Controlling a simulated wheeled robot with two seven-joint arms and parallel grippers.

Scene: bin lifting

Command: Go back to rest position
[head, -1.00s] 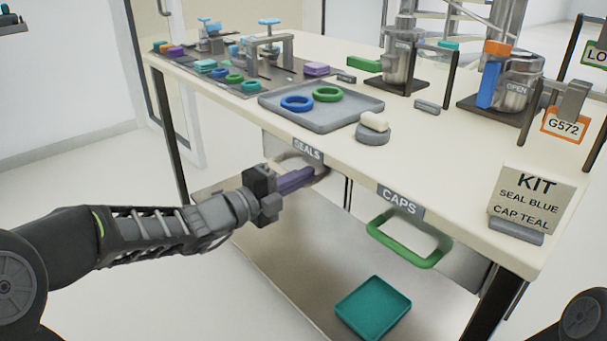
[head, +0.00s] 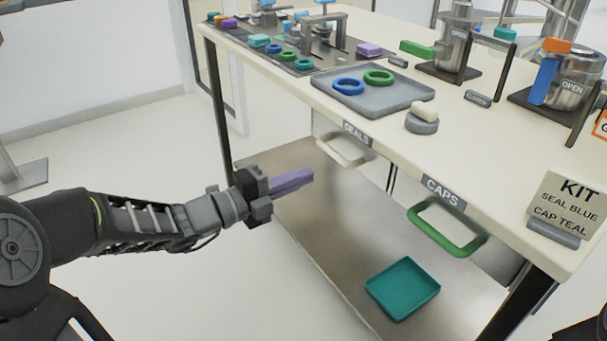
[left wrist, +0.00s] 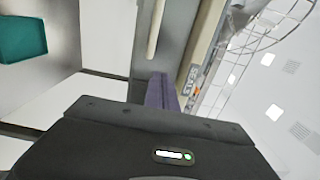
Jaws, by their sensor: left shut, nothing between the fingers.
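My left gripper (head: 308,176) has purple fingers, shut with nothing between them. It reaches in from the left, in front of the table and apart from it, left of the beige handle (head: 343,151) under the SEALS label. In the left wrist view its purple fingers (left wrist: 160,90) point toward the table's side, with the beige handle (left wrist: 156,28) just beyond. My right gripper does not show in either view.
The cream table (head: 470,147) carries a grey tray (head: 405,95) with a blue ring (head: 348,87) and a green ring (head: 379,77). A green handle (head: 447,240) hangs under CAPS. A teal tray (head: 403,288) sits on the lower shelf (head: 330,230). Floor at left is clear.

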